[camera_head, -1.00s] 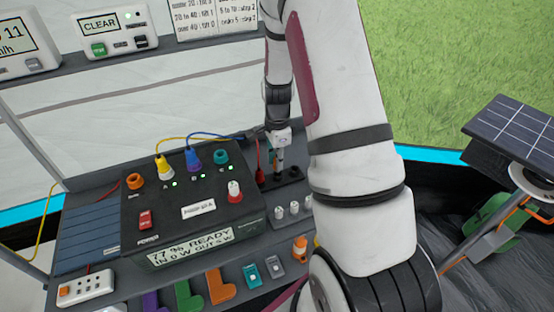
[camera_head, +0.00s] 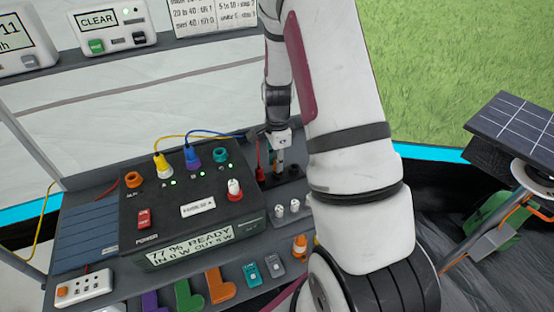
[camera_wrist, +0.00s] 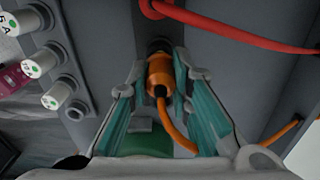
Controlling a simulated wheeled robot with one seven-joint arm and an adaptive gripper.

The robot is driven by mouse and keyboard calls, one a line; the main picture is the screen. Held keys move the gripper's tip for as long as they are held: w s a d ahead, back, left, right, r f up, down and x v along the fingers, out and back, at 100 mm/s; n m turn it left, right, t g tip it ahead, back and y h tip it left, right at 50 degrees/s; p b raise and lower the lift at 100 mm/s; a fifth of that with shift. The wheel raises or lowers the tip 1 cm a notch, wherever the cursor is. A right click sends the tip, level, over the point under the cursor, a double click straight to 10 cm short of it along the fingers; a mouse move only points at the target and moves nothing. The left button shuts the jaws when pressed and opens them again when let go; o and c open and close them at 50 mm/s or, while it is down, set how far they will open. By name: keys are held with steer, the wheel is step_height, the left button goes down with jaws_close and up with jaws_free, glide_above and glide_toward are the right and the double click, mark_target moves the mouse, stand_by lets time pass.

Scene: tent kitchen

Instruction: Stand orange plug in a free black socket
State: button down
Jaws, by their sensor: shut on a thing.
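The orange plug (camera_wrist: 160,76) is between the teal finger pads of my gripper (camera_wrist: 164,92) in the wrist view, with its orange cable (camera_wrist: 178,128) trailing down. Its far end meets a dark round part that looks like a black socket (camera_wrist: 159,45); I cannot tell how deep it sits. In the head view my gripper (camera_head: 279,158) points down over the black socket strip (camera_head: 291,173) at the right of the power box. The plug is hard to make out there, and my fingers cover part of the strip.
The black power box (camera_head: 190,212) stands left of my gripper, with yellow (camera_head: 162,165) and blue (camera_head: 192,157) plugs in its top. A red plug (camera_head: 260,173) stands close by my gripper's left. White-capped cylinders (camera_head: 287,208) stand in front. A red cable (camera_wrist: 240,36) crosses the wrist view.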

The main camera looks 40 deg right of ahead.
steer(key=shift+f+b, duration=0.5)
steer(key=shift+f, duration=0.35)
steer(key=c, duration=1.4)
jaws_free()
steer(key=shift+o, duration=0.2)
